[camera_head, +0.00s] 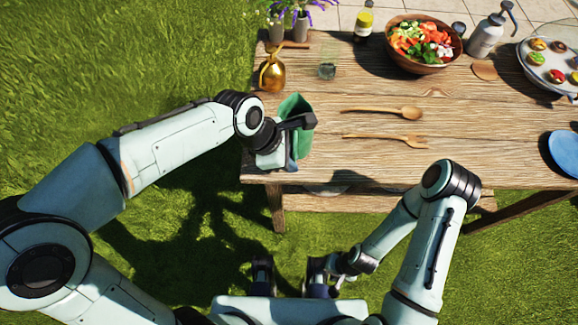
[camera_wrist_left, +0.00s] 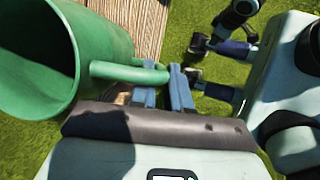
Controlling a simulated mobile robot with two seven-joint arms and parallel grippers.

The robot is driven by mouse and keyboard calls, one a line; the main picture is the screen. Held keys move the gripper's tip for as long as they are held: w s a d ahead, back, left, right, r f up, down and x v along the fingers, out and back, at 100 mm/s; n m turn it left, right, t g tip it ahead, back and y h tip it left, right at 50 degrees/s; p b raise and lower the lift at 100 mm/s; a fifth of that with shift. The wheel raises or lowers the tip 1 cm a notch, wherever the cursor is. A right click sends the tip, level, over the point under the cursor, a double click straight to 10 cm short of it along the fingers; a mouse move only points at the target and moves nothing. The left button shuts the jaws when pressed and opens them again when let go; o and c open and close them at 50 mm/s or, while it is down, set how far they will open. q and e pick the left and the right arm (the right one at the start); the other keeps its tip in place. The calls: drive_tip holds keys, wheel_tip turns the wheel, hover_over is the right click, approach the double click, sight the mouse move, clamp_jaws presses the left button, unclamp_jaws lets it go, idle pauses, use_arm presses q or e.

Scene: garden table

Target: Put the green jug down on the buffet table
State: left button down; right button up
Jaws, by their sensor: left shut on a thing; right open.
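The green jug (camera_head: 294,106) is at the near left corner of the wooden buffet table (camera_head: 390,155) in the head view, partly hidden behind my left gripper (camera_head: 292,160). In the left wrist view, the jug (camera_wrist_left: 105,35) shows its open mouth at the left, and its handle (camera_wrist_left: 130,72) runs to my left gripper (camera_wrist_left: 165,82), which is shut on it. I cannot tell whether the jug's base touches the table. My right gripper (camera_head: 290,275) is open and empty, low over the grass in front of the table.
A salad bowl (camera_head: 423,65) and blue plate (camera_head: 564,153) are further right. The table's front middle is bare.

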use_arm(q)
drive_tip(key=shift+f+b, duration=0.35)
drive_tip(key=shift+f, duration=1.8)
drive_tip(key=c, duration=1.1)
unclamp_jaws()
drive_tip(key=p+v, duration=0.2)
drive_tip(key=v, duration=1)
